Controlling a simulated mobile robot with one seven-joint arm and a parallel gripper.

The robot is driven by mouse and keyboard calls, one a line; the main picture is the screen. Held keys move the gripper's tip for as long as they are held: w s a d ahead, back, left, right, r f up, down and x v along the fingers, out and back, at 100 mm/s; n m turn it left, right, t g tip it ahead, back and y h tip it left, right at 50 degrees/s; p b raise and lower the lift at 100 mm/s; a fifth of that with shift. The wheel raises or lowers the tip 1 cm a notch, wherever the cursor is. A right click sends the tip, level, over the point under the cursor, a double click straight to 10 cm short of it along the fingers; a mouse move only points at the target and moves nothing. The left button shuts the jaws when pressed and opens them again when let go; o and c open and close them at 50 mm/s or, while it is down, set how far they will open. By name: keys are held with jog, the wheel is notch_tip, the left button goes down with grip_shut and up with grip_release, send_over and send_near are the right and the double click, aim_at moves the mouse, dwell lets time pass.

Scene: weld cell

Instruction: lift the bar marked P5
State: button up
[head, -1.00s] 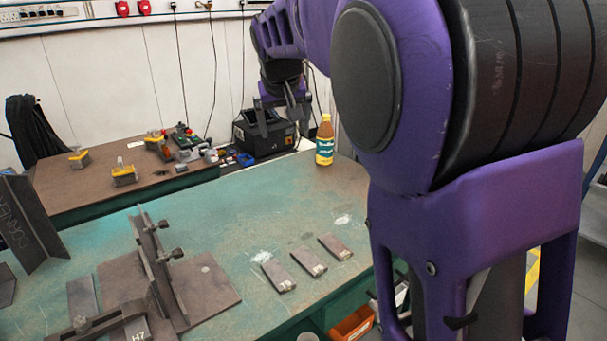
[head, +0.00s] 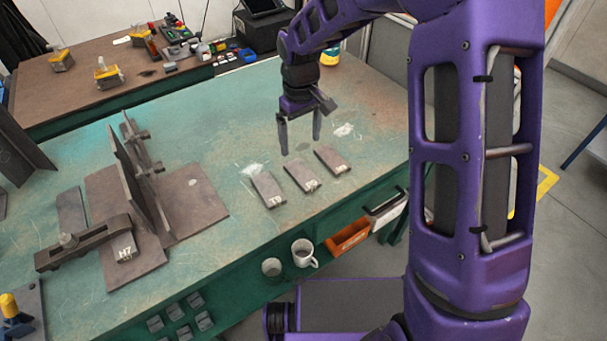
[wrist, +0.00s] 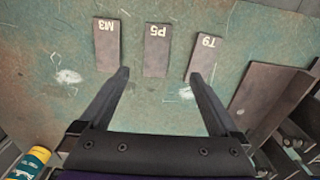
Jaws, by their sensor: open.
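The bar marked P5 (wrist: 157,52) is a flat dark metal bar lying on the green table, in the middle of a row of three. In the head view the middle bar (head: 300,176) has a small pale label at its near end. My gripper (head: 300,146) is open and empty, above the table just behind the bars. In the wrist view its fingertips (wrist: 159,75) stand on either side of P5, apart from it. The bar marked M3 (wrist: 106,46) is left of P5 there, and the bar marked T9 (wrist: 206,58) is right.
A welded fixture with an upright plate (head: 140,180) and a clamped piece marked H7 (head: 124,247) stands left on the table (head: 205,130). A bottle (head: 330,58) stands at the back. Mugs (head: 304,253) and an orange bin (head: 348,238) are below the front edge.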

send_over(302, 173)
jog(key=s, duration=0.1)
notch_tip(302, 173, down, 6)
jog(key=shift+a+f, duration=0.1)
jog(key=shift+w+f+b, duration=0.2)
jog(key=shift+f+b, duration=0.05)
jog(key=shift+f, duration=1.2)
jog(key=shift+w+f+b, duration=0.15)
jog(key=shift+f+b, duration=0.1)
jog(key=shift+f, duration=1.15)
jog(key=shift+r, duration=0.15)
jog(key=c, duration=1.4)
